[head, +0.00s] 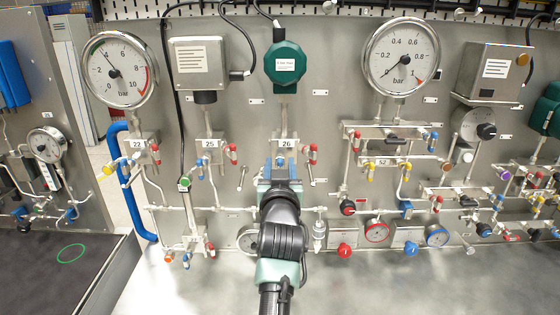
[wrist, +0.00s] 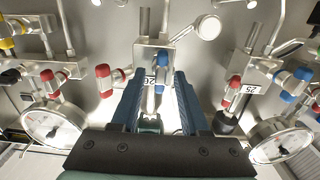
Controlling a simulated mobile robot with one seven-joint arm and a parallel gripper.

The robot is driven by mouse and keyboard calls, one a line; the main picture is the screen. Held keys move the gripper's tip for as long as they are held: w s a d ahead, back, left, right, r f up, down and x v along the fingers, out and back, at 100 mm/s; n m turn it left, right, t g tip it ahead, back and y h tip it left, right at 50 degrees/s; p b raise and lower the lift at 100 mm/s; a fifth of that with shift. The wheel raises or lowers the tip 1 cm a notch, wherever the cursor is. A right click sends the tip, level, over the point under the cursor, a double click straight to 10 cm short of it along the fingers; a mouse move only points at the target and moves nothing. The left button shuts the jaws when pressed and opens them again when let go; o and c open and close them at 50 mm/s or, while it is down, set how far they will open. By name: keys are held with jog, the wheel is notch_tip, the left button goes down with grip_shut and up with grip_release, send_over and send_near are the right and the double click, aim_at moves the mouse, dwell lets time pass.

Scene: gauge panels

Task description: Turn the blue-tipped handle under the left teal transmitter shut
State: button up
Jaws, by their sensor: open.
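The left teal transmitter (head: 285,62) is mounted on the panel in the head view, above a small metal valve block with the label 26 (head: 286,143). The blue-tipped handle (head: 281,160) shows just below that label, partly hidden by my gripper (head: 280,174). In the wrist view, the picture is upside down and the blue-tipped handle (wrist: 159,83) appears between the fingers of my gripper (wrist: 160,76), beside the label. The fingers are apart, one on each side of the handle. I cannot tell whether either finger touches it.
Block 25 (head: 209,143) stands to the left, and a pressure gauge (head: 401,56) with several valves to the right. Horizontal pipes run below.

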jog(key=shift+w, duration=0.3)
grip_shut()
dwell(0.3)
